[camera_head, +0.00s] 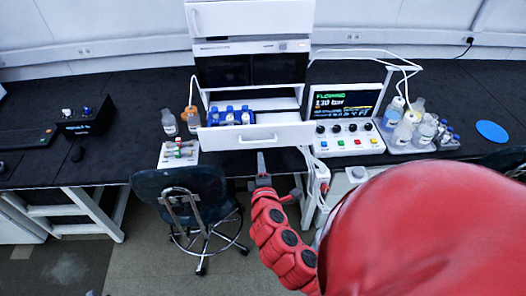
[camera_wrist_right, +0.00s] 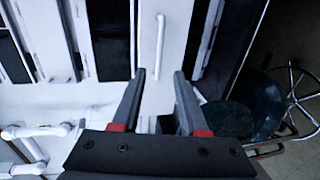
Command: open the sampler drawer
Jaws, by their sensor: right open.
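The sampler drawer (camera_head: 285,135) stands pulled out from the white stack, with its inside showing behind the front panel. A blue rack (camera_head: 215,116) with several small vials is behind that panel. The drawer's bar handle (camera_head: 258,138) is on the front; it also shows in the right wrist view (camera_wrist_right: 160,45). My right gripper (camera_head: 262,160) is just below and in front of the handle. In the wrist view the fingers (camera_wrist_right: 160,76) are spread and empty, and the handle lies beyond the tips, apart from them. My left gripper is not in view.
A chair (camera_head: 180,190) stands below the bench front, left of my right arm. A control box (camera_head: 345,140) with knobs and a screen is right of the drawer, beside a tray of bottles (camera_head: 410,148). A small valve block (camera_head: 178,154) and bottles are to the left.

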